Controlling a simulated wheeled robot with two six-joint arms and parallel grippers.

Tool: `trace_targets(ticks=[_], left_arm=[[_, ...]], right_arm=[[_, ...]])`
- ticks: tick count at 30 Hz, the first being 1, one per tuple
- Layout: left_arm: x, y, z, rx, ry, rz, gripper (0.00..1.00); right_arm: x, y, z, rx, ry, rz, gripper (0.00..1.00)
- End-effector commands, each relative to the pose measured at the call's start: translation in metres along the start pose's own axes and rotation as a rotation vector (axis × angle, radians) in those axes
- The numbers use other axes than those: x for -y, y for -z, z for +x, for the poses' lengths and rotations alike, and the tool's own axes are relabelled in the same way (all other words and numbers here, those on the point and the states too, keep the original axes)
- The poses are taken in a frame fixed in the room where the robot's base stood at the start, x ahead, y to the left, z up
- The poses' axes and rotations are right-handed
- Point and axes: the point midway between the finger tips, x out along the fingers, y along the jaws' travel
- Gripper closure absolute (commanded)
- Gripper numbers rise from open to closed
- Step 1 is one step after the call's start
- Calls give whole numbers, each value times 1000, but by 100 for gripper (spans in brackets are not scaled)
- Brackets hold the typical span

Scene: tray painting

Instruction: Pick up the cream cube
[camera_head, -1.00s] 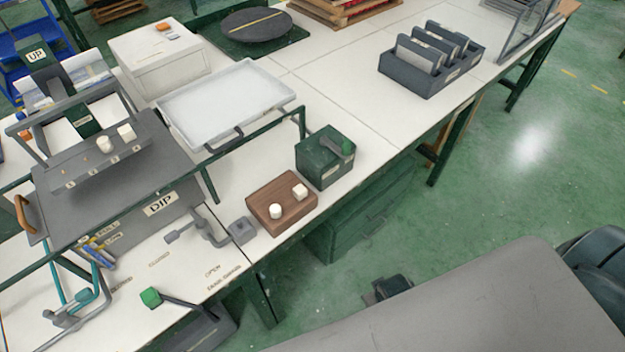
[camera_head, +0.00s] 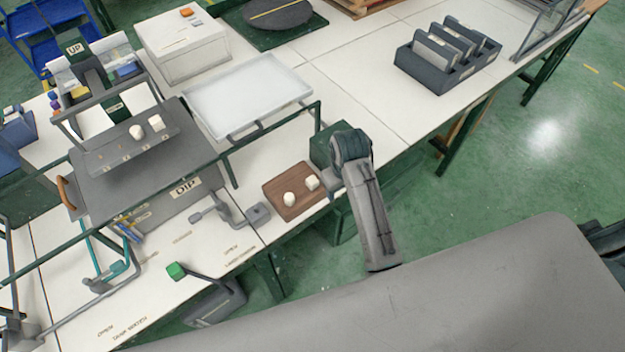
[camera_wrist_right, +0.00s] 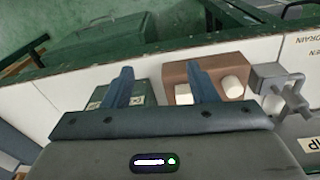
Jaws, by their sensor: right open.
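A wooden block (camera_head: 296,207) near the table's front edge holds a cream cube (camera_head: 312,183) and a rounder cream piece (camera_head: 290,199). In the right wrist view, the cube (camera_wrist_right: 184,94) shows partly behind a finger, and the rounder piece (camera_wrist_right: 232,87) lies to its right. My right gripper (camera_wrist_right: 160,67) is open and empty. In the head view, my right wrist covers much of the green box, and the fingers cannot be made out. My left gripper is not in view.
The green box (camera_head: 322,150) stands just right of the wooden block. A grey clamp-like fixture (camera_head: 226,212) is to its left. A green rail (camera_head: 270,123) and a white tray (camera_head: 248,97) lie behind. Two more cream pieces rest on the grey rack (camera_head: 112,160).

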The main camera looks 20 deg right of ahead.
Motion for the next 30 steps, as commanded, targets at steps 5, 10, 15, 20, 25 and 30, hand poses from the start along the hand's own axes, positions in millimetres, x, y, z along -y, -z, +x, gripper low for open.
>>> trace_targets(ticks=[5, 10, 15, 20, 25, 30], left_arm=[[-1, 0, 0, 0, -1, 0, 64], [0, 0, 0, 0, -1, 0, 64], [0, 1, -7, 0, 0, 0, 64], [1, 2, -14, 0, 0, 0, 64], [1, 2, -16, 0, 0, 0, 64], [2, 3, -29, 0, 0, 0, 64]], right_arm=[[17, 65, -20, 47, 38, -80, 47], [26, 91, -31, 74, 54, -125, 47], [29, 94, -18, 84, 57, -135, 47], [29, 92, 7, 83, 55, -133, 47], [30, 90, 22, 79, 55, -132, 47], [32, 89, 35, 82, 57, -133, 47]])
